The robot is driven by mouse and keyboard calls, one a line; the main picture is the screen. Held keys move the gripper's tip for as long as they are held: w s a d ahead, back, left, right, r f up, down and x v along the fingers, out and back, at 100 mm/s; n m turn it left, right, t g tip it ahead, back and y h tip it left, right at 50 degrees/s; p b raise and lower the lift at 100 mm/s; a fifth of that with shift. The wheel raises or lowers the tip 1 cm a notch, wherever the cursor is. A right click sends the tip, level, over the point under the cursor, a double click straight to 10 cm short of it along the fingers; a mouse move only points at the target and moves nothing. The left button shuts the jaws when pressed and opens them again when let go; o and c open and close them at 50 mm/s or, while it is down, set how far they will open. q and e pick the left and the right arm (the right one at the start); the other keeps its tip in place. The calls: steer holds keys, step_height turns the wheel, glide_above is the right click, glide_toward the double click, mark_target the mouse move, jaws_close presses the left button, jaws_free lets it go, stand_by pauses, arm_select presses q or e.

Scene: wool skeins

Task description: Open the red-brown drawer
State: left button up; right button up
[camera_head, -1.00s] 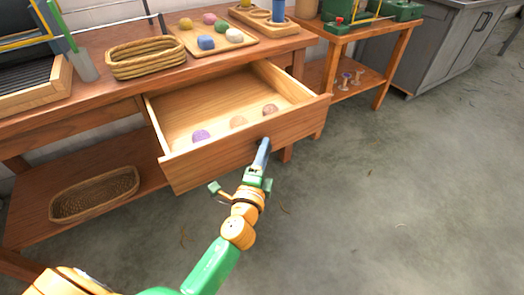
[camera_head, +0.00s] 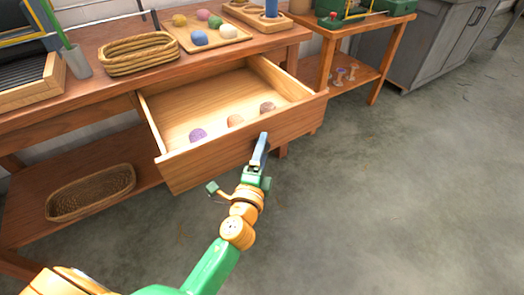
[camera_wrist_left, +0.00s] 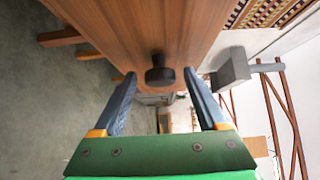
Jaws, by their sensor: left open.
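The red-brown drawer (camera_head: 240,143) stands pulled well out of the wooden bench in the head view, with purple, tan and brown skeins lying inside near its front. My left gripper (camera_head: 262,142) is at the middle of the drawer front. In the left wrist view the dark round knob (camera_wrist_left: 160,74) shows on the drawer front (camera_wrist_left: 150,28). The two blue fingers of my left gripper (camera_wrist_left: 160,92) are apart, one on each side of the knob, with a gap to it. My right gripper is in neither view.
The bench top (camera_head: 100,82) carries an oval basket (camera_head: 138,54) and a tray (camera_head: 232,37) with several skeins. Another basket (camera_head: 90,192) sits on the lower shelf. A second bench (camera_head: 385,50) and a grey cabinet (camera_head: 440,45) stand at right. The concrete floor (camera_head: 400,200) is clear.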

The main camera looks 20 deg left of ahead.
arm_select(q)
steer(key=s+b, duration=0.1)
steer(key=s, duration=0.6)
steer(key=shift+d, duration=0.45)
